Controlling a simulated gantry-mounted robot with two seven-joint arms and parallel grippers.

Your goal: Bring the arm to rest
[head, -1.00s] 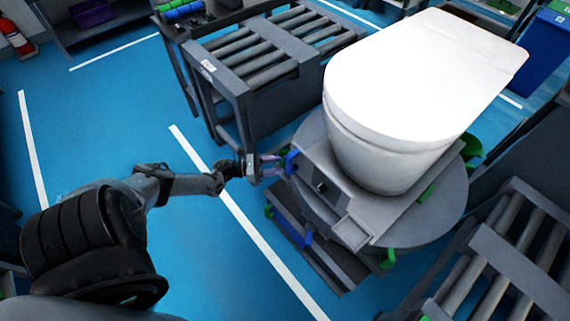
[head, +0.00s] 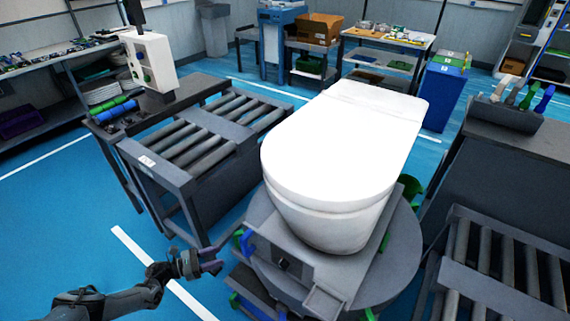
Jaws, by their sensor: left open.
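My left arm comes in from the lower left, and its gripper (head: 213,262) is open. The gripper is beside the turntable station, just left of a blue handle (head: 248,243) on its edge. A small gap seems to separate the fingertips from the handle, and nothing shows between the fingers. A white toilet (head: 330,165) with its lid closed sits on the grey round turntable (head: 395,262). My right gripper is not in view.
A roller conveyor (head: 205,140) stands behind the gripper, and another roller conveyor (head: 500,270) is at the lower right. A control box (head: 150,62) stands at the upper left. Blue bins (head: 443,90) and a workbench (head: 390,38) are at the back. Blue floor is open at left.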

